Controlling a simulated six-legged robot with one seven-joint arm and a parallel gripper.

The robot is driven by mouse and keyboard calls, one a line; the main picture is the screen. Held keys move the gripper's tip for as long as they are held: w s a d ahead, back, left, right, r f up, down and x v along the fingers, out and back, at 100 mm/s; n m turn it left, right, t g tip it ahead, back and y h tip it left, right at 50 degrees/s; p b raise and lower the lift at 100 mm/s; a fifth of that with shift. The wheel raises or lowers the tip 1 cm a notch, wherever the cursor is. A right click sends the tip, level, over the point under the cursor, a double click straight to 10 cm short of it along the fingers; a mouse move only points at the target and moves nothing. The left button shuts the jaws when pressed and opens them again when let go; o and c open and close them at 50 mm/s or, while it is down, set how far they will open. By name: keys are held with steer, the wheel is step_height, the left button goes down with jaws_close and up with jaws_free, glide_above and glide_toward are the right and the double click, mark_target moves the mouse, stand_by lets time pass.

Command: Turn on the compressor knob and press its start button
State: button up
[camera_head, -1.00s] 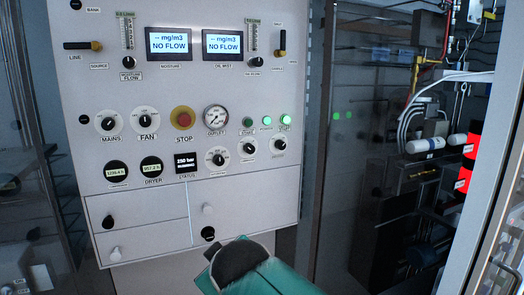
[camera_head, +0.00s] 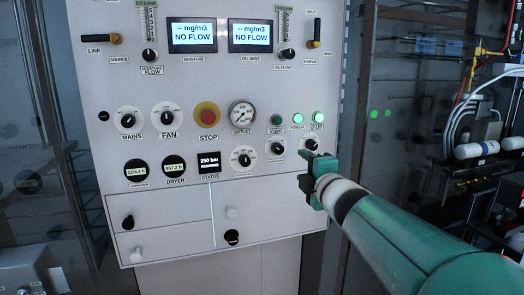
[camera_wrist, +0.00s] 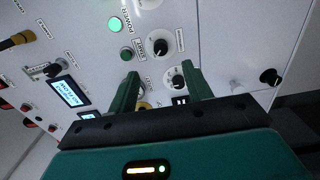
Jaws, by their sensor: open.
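The grey-white panel (camera_head: 185,190) holds a row of three black-on-white rotary knobs at lower right: left (camera_head: 243,157), middle (camera_head: 275,149) and right (camera_head: 310,146). Their labels are too small to read, so I cannot tell which is the compressor knob. A dark green button (camera_head: 277,119) above them seems labelled START. My gripper (camera_head: 314,172) is open and empty in front of the panel, just below the right knob in the picture. In the wrist view the left knob (camera_wrist: 177,82) shows between my open fingers (camera_wrist: 160,88), beyond their tips; the middle knob (camera_wrist: 158,46) is above it.
A red STOP button (camera_head: 208,114) and a gauge (camera_head: 242,113) are to the left. Pipes and hoses (camera_head: 480,130) stand at far right.

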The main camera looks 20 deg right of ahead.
steer(key=a, duration=0.3)
glide_toward(280, 150)
steer(key=w+a, duration=0.1)
steer(key=a, duration=0.1)
steer(key=w+d, duration=0.1)
steer(key=w, duration=0.1)
steer(key=w+d, duration=0.2)
steer(key=shift+d+f, duration=0.1)
steer(key=shift+f, duration=0.1)
steer(key=shift+w+a+r, duration=0.25)
steer(key=shift+w+a, duration=0.9)
steer(key=shift+w, duration=0.05)
steer(key=shift+w+d+f, duration=0.2)
steer(key=shift+w+d, duration=0.75)
steer(key=shift+d, duration=0.1)
steer(key=shift+a+r, duration=0.15)
steer(key=shift+a, duration=0.3)
steer(key=shift+w+d, duration=0.1)
steer(key=shift+d, duration=0.2)
steer(key=shift+c, duration=0.2)
steer(key=shift+a, duration=0.4)
steer(key=c, duration=0.4)
steer(key=shift+a, duration=0.1)
steer(key=c, duration=0.3)
steer(key=shift+d, duration=0.25)
steer(key=shift+c, duration=1.2)
steer(key=o, duration=1)
steer(key=shift+d, duration=0.1)
